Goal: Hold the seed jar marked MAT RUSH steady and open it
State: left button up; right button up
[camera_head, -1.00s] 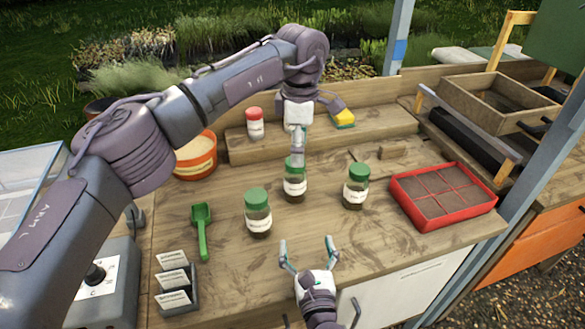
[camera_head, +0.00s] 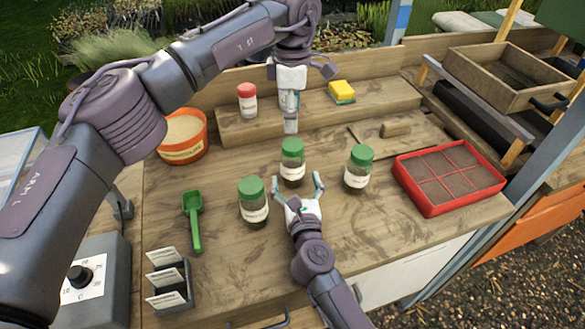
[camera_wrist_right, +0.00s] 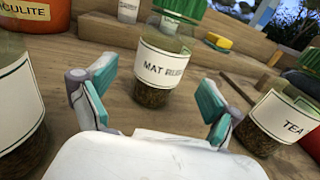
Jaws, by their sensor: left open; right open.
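The MAT RUSH jar (camera_head: 292,172) is a clear jar with a green lid, standing upright as the middle one of three on the bench. In the right wrist view the MAT RUSH jar (camera_wrist_right: 157,72) shows its label and brown seeds; its green lid is on, cut by the top edge. My right gripper (camera_head: 296,185) is open just in front of the jar; its fingers (camera_wrist_right: 157,95) are spread, with the jar beyond and between them. My left gripper (camera_head: 290,127) is open, pointing down above and behind the lid, apart from it. Its fingertips overlap from this side.
Similar green-lidded jars stand close by, one to the left (camera_head: 254,205) and one marked TEA (camera_wrist_right: 281,122) to the right. A green scoop (camera_head: 194,215), card rack (camera_head: 180,292), orange tub (camera_head: 184,150) and red tray (camera_head: 450,204) lie around. A shelf (camera_head: 235,128) runs behind.

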aim_at(292, 166)
jog(key=w, duration=0.5)
jog(key=shift+a, duration=0.4)
grip_shut()
